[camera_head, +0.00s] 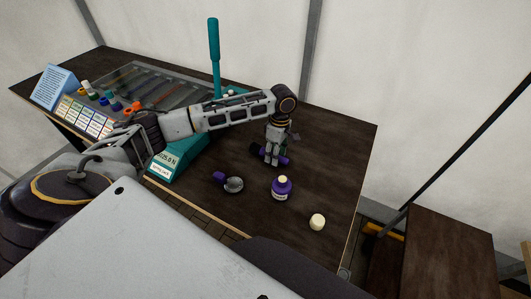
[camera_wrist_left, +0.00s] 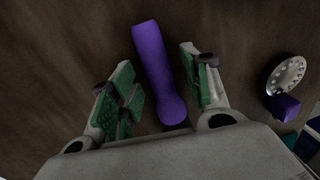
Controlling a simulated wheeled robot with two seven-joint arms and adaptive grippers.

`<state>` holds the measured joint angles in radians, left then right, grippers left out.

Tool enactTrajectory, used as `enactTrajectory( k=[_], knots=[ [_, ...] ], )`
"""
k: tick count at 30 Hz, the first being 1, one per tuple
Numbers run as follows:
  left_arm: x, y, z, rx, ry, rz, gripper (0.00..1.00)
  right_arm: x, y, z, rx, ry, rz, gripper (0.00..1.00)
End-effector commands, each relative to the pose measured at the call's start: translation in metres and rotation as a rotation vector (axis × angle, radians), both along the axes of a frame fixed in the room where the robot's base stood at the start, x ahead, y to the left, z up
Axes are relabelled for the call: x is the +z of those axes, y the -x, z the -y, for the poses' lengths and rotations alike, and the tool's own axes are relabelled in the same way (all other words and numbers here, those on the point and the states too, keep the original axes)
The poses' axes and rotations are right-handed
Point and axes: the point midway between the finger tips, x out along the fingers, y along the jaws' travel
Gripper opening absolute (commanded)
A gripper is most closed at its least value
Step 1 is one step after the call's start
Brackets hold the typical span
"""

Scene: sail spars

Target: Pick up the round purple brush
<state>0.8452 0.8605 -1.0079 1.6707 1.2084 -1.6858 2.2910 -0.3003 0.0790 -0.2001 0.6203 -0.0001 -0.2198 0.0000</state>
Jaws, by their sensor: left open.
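A long purple piece with a rounded end (camera_wrist_left: 156,62), which looks like the round purple brush, lies on the dark table. In the wrist view it lies between the green-padded fingers of my left gripper (camera_wrist_left: 165,88), with gaps on both sides. In the head view my left gripper (camera_head: 271,157) points down over it, and part of the purple piece (camera_head: 284,159) shows beside the fingers. My left gripper is open. My right gripper is not in view.
A grey round-headed tool with a purple end (camera_head: 232,184) lies to the left; its holed disc (camera_wrist_left: 286,75) shows in the wrist view. A teal device (camera_head: 176,162) stands left.

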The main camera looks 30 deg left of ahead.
Motion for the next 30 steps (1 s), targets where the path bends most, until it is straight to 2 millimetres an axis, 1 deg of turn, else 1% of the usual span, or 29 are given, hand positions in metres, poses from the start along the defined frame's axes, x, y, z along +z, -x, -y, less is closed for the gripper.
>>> enactTrajectory(
  k=[10, 11, 21, 22, 30],
  knots=[
    [0.0002, 0.0001, -0.0001, 0.000, 0.000, 0.000, 0.47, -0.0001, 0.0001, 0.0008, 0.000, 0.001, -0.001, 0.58],
    [0.0002, 0.0000, -0.0002, 0.000, 0.000, 0.000, 0.46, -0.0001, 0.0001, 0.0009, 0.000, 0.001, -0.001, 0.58],
    [0.0003, 0.0001, -0.0001, 0.000, 0.000, 0.000, 0.03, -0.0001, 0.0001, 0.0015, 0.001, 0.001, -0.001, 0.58],
    [0.0004, 0.0000, -0.0001, 0.000, 0.000, 0.000, 0.00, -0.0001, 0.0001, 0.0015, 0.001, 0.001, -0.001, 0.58],
    [0.0012, -0.0002, 0.0000, 0.000, 0.000, 0.000, 0.00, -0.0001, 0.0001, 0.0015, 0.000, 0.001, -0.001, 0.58]
  ],
)
